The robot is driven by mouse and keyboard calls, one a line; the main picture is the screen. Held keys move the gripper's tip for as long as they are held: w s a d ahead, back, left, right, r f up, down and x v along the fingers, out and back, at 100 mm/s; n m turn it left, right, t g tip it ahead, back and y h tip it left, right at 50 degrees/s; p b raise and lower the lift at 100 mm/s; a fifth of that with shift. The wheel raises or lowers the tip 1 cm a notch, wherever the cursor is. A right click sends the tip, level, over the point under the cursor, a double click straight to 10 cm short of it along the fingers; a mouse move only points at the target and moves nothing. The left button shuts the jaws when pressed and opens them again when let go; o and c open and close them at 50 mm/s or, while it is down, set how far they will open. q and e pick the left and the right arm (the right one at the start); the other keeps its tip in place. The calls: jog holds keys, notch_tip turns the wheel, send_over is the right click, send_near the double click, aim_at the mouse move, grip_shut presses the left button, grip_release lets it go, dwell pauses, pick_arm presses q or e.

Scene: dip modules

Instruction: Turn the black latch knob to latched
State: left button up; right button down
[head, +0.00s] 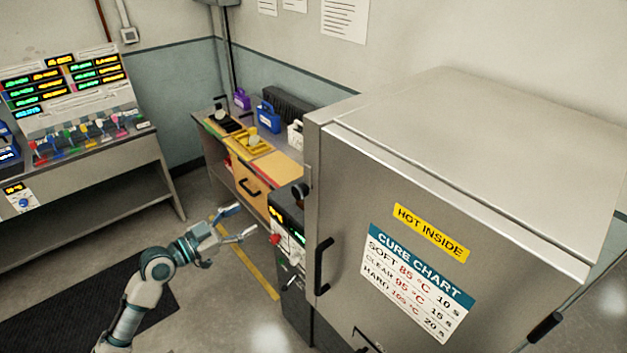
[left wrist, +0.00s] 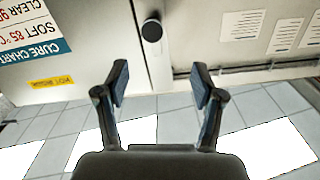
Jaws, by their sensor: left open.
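The black latch knob (head: 300,190) sits at the left edge of the big grey metal oven (head: 470,150), above the black door handle (head: 322,266). In the left wrist view the knob (left wrist: 152,30) is round and dark, on a pale strip beside the door. My left gripper (head: 247,220) is open and empty, to the left of the knob and apart from it. In the left wrist view its fingers (left wrist: 160,78) are spread, with the knob beyond the tips and roughly between them. The knob's turned position is too small to read. My right gripper is not in view.
A dark control box (head: 288,225) with a red button stands by the oven's left side. A bench (head: 225,165) with trays and coloured items runs behind it. A display desk (head: 80,160) stands at the far left. The floor between is open, with a black mat (head: 80,310).

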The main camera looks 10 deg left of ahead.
pick_arm(q)
jog(key=p, duration=0.2)
send_near(295, 192)
jog(key=p+x, duration=0.3)
jog(key=x, duration=0.7)
jog(key=shift+w+d+f, duration=0.1)
jog(key=shift+w+d, duration=0.05)
jog(key=shift+w, duration=0.2)
jog(key=shift+w+d, duration=0.35)
jog(key=shift+d, duration=0.35)
jog(key=shift+c, duration=0.7)
jog(key=shift+a+f, duration=0.1)
jog(key=shift+a, duration=0.1)
grip_shut()
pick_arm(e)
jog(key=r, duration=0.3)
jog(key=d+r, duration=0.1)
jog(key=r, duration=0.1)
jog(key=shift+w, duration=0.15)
